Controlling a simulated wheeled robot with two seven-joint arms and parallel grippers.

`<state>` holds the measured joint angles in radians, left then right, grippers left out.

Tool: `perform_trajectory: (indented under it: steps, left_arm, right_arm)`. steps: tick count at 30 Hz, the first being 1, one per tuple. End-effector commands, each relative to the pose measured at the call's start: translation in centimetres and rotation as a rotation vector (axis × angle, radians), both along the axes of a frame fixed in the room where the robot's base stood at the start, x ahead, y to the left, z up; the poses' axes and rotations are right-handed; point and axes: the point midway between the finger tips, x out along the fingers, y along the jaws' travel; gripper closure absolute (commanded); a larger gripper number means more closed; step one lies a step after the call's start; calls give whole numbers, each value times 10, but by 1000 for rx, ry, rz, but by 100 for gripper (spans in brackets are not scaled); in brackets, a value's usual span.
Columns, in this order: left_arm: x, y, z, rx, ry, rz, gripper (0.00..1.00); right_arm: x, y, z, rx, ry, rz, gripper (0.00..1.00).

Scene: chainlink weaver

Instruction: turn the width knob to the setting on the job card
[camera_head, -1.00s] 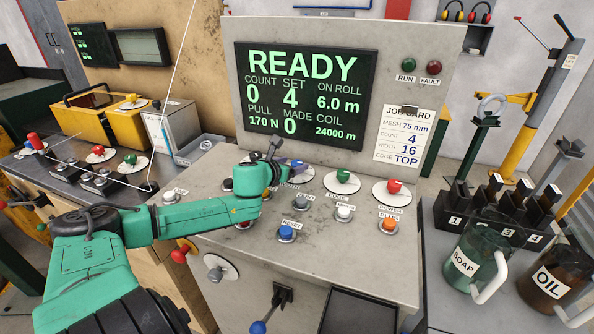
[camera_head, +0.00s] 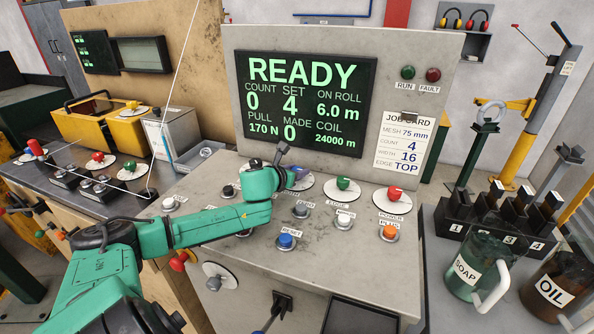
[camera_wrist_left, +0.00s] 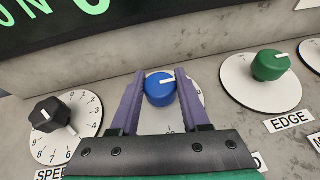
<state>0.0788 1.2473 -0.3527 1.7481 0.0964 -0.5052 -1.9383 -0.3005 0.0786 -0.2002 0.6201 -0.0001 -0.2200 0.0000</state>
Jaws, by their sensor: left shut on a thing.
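A blue knob (camera_wrist_left: 160,88) with a white pointer mark sits on a white dial between the two purple fingers of my left gripper (camera_wrist_left: 160,92) in the left wrist view. The fingers are shut on the knob's sides. The pointer mark points to the right. My gripper covers the knob's label and most of its dial. In the head view my left gripper (camera_head: 284,160) hides part of the blue knob (camera_head: 299,172). The job card (camera_head: 405,142) reads mesh 75 mm, count 4, width 16, edge TOP. My right gripper is out of view.
A black knob (camera_wrist_left: 50,113) on a numbered dial stands left of the blue one, and a green knob (camera_wrist_left: 270,64) labelled EDGE stands right. The READY screen (camera_head: 304,103) rises behind. A red knob (camera_head: 394,194) and several buttons share the panel.

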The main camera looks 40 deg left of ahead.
Motion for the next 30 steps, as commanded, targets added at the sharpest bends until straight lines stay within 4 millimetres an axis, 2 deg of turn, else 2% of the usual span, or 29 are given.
perform_trajectory:
  steps: [11, 21, 30]
  left_arm:
    - [1, -1, 4, -1, -2, 154, 100]
    - [1, -1, 6, -3, -1, 438, 100]
    - [1, -1, 3, 0, -1, 652, 100]
  right_arm:
    - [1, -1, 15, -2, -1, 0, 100]
    - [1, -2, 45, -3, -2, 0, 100]
    - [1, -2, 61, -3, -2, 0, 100]
